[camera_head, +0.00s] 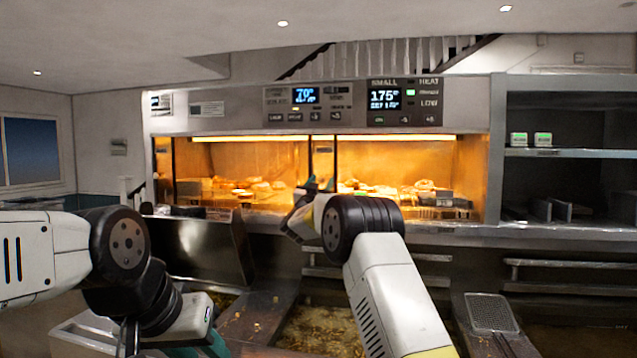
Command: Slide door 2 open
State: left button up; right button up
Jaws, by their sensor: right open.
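The lit warming cabinet (470,180) has a glazed front with dark upright door edges (337,158) near its middle. No door number is readable, so I cannot tell which panel is door 2. My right gripper (312,186) is open in front of the cabinet's middle, by the lower part of these upright edges. Its wrist hides part of the front, and I cannot tell whether a fingertip touches a door. My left gripper (208,346) is low at the bottom edge, well below the cabinet, with its fingers mostly hidden or cut off.
Fried food lies inside the cabinet behind the glass. Control panels with lit displays (385,98) sit above. A steel lid (200,243) stands tilted at left, over fryer vats (320,328) below. Open shelves (575,153) are at right. A wire-mesh basket (490,312) lies at lower right.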

jog(key=v, duration=0.6)
jog(key=shift+s, duration=0.25)
jog(key=shift+a+f, duration=0.1)
jog(key=s+d+r+n+g+y, duration=0.2)
jog(key=s+n+y, duration=0.1)
jog(key=s+y, duration=0.3)
jog(key=s+d+r+n+g+y, duration=0.15)
jog(key=s+y, duration=0.25)
jog(key=s, duration=0.4)
jog(key=s+d+f+g, duration=0.2)
jog(key=s+f, duration=0.4)
jog(key=s, duration=0.7)
jog(key=s+d+f+n+g, duration=0.1)
jog(key=s+f+g, duration=0.4)
jog(key=s, duration=0.8)
jog(key=s+d+f+n+g, duration=0.1)
jog(key=s+d+f+g, duration=0.2)
jog(key=s+f, duration=0.5)
jog(key=s+g, duration=0.1)
jog(key=s, duration=0.4)
jog(key=shift+d, duration=0.25)
